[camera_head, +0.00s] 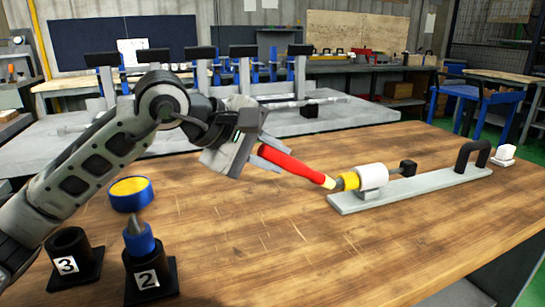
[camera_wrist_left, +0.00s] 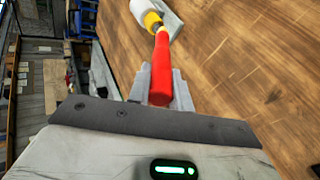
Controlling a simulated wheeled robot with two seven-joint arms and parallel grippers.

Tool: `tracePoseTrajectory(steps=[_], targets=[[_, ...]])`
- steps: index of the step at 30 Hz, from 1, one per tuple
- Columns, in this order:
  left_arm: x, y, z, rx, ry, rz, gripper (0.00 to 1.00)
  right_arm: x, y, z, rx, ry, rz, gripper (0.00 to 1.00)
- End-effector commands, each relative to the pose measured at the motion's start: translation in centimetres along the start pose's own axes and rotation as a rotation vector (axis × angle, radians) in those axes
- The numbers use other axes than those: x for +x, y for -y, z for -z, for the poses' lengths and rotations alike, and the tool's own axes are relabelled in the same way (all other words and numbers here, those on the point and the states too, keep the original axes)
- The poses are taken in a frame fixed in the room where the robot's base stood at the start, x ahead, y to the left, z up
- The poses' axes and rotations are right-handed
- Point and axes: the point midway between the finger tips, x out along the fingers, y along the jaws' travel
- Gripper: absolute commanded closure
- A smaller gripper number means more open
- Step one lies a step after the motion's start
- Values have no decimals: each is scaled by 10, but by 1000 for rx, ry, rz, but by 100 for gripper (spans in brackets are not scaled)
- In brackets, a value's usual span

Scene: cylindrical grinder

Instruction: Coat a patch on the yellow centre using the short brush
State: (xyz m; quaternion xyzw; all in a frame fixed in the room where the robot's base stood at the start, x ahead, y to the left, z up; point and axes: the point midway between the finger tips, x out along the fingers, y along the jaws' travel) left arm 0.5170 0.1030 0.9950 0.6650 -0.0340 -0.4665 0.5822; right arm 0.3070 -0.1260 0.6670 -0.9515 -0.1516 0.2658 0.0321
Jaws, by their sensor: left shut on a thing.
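My left gripper (camera_head: 266,158) is shut on a red-handled brush (camera_head: 295,168), which tilts down to the right. Its pale tip is at the left end of the yellow centre (camera_head: 350,181); the two overlap in view, and I cannot tell whether they touch. The yellow centre sticks out from a white cylinder (camera_head: 371,177) on a grey base plate (camera_head: 420,193). In the left wrist view the red brush (camera_wrist_left: 162,70) points up the picture toward the yellow centre (camera_wrist_left: 152,20). I cannot make out any coat on it. My right gripper is out of view.
A blue round pot (camera_head: 145,200) with yellow inside stands at the left of the wooden table. Holder 2 (camera_head: 160,283) carries a blue piece with a grey pointed top (camera_head: 139,238); holder 3 (camera_head: 70,243) is empty. A black handle (camera_head: 472,152) rises at the plate's far end. The table front is clear.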

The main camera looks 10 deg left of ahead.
Motion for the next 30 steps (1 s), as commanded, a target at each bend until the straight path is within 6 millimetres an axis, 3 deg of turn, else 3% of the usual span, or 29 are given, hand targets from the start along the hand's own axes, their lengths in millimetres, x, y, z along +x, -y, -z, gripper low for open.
tracePoseTrajectory(steps=[1,6,16,30], targets=[[10,12,0,-3,7,7,100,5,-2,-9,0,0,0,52],[20,23,0,-6,12,12,100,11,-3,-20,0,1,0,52],[16,21,1,-4,8,8,100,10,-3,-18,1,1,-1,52],[-18,45,13,-3,4,6,100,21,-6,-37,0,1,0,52]])
